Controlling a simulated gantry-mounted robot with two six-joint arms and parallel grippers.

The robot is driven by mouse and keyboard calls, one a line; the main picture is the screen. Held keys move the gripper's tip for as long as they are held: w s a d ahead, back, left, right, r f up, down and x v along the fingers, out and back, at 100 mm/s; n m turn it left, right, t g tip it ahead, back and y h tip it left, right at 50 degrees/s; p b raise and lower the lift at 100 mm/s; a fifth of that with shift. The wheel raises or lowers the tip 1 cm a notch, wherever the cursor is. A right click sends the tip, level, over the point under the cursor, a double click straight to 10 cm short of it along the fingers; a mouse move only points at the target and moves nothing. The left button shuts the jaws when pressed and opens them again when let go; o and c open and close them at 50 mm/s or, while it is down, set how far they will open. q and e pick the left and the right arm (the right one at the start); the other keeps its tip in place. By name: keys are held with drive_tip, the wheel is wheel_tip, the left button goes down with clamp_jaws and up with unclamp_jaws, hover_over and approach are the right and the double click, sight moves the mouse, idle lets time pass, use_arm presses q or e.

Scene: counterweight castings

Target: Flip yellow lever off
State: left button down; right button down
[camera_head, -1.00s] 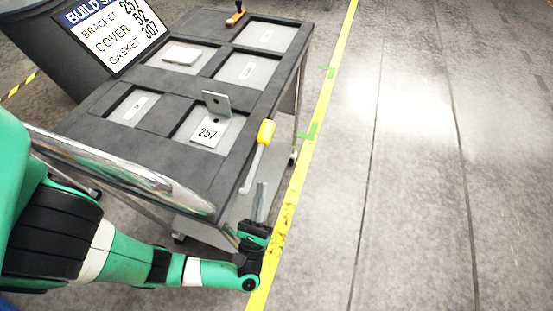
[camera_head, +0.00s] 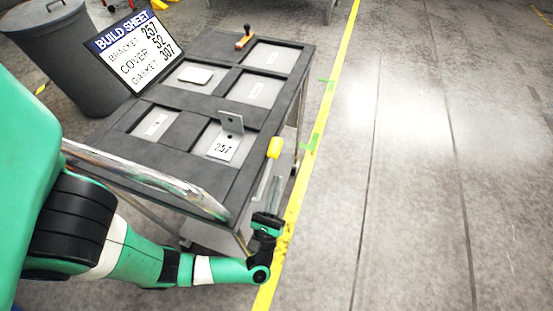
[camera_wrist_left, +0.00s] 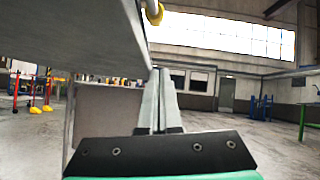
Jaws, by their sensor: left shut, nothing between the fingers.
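The yellow lever (camera_head: 274,147) is a yellow grip on a pale rod at the right side of the dark cart, near its front right corner. Its yellow end also shows at the top of the left wrist view (camera_wrist_left: 154,12). My left gripper (camera_head: 274,182) is shut and empty, fingers pointing up, just below the yellow grip beside the cart's edge. In the left wrist view the closed fingers (camera_wrist_left: 158,75) point toward the area below the grip, with a visible gap. The lower part of the rod is partly hidden behind the fingers. My right gripper is not in view.
The cart top (camera_head: 185,157) has recessed trays holding a bracket marked 257 (camera_head: 226,140) and a light plate (camera_head: 195,75). An orange-handled lever (camera_head: 244,38) is at the far edge. A build sheet sign (camera_head: 137,55) stands left. Open floor lies right of the yellow line (camera_head: 318,130).

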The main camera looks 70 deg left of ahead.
sight(268, 167)
use_arm(q)
drive_tip(key=a+r+p, duration=0.1)
drive_tip(key=a+r, duration=0.2)
drive_tip(key=r, duration=0.3)
drive_tip(key=shift+w+r+p, duration=0.3)
drive_tip(key=shift+w, duration=0.1)
